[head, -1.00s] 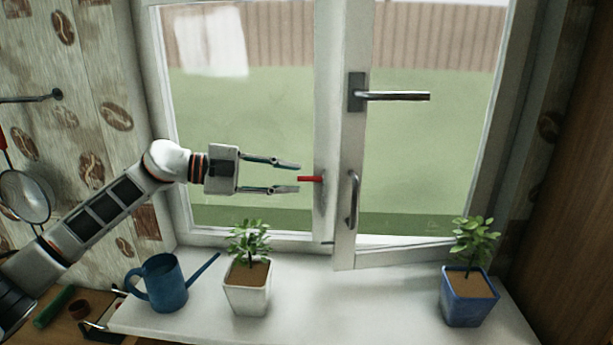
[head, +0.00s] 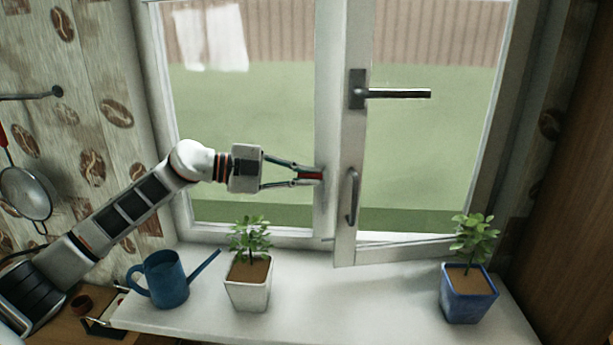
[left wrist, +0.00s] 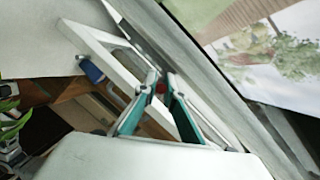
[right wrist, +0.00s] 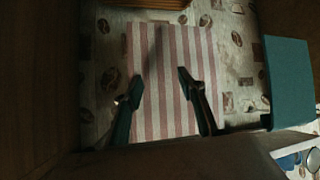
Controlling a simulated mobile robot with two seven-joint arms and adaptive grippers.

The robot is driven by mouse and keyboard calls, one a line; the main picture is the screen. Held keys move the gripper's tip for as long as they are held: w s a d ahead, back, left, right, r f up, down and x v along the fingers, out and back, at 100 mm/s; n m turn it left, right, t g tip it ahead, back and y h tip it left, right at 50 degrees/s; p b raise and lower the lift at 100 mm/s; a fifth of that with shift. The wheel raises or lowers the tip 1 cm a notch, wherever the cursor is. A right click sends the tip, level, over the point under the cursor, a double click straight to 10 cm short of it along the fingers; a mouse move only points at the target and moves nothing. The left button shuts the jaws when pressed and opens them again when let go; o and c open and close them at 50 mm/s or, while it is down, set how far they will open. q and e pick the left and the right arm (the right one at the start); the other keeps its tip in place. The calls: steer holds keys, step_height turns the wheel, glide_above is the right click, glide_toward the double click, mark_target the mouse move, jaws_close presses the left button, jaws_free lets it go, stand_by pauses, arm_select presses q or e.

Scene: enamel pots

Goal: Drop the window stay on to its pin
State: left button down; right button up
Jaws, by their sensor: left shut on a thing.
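My left gripper (head: 308,176) is shut on a small red piece (head: 316,176) at the middle post of the window. The red piece also shows between the fingertips in the left wrist view (left wrist: 161,87). I cannot tell whether it is part of the window stay. A thin short bar (head: 328,240) shows low down by the sash; it is too small to identify as stay or pin. The right-hand sash (head: 346,225) stands ajar, with a grey handle (head: 396,94) and a pull (head: 352,198). My right gripper (right wrist: 160,76) is open and empty in its wrist view.
On the white sill (head: 360,300) stand a blue watering can (head: 166,281), a plant in a white pot (head: 248,290) and a plant in a blue pot (head: 468,297). The sill between the pots is clear. A sieve (head: 26,195) hangs at left.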

arm_select(q)
steer(key=shift+s, duration=0.1)
steer(key=s+f+m+t+h, duration=0.1)
steer(key=s+f+m, duration=0.2)
steer(key=s, duration=0.3)
steer(key=shift+f+m+t+h, duration=0.3)
steer(key=shift+f+m, duration=0.05)
steer(key=shift+m, duration=0.55)
steer(key=shift+f, duration=0.1)
steer(key=c, duration=2.1)
jaws_free()
steer(key=shift+c, duration=0.2)
steer(key=v, duration=1.2)
